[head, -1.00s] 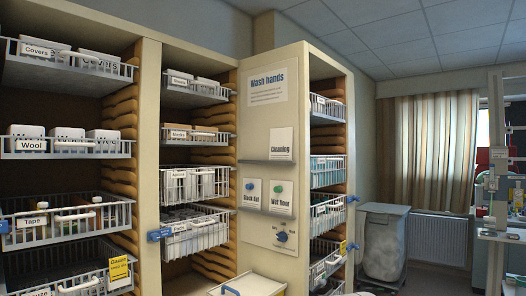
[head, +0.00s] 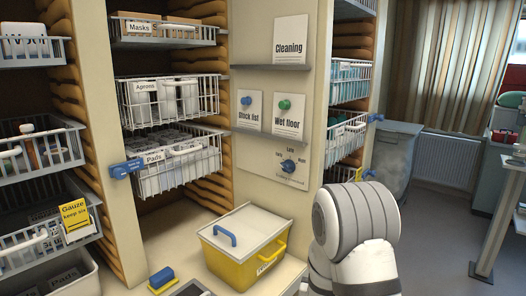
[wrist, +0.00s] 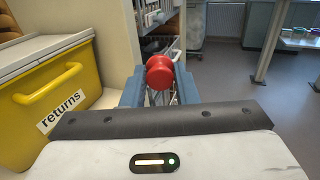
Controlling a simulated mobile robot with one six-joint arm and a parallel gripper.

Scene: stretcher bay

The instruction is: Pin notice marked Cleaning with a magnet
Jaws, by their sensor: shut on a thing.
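The notice marked Cleaning (head: 291,38) is a white sheet upright against the beige end panel, its lower edge at a grey ledge (head: 270,68). No magnet shows on its face. My gripper (wrist: 159,84), with blue fingers, is shut on a red round knob-shaped magnet (wrist: 159,70) in the wrist view. In the head view my white and grey arm is at the lower right, below and right of the notice; the gripper and the red magnet are hidden there.
Stock list (head: 249,109) and Wet floor (head: 287,113) notices hang lower, with blue and green magnets. A yellow returns box (head: 245,245) stands on the counter, and at left in the wrist view (wrist: 45,90). Baskets flank the panel.

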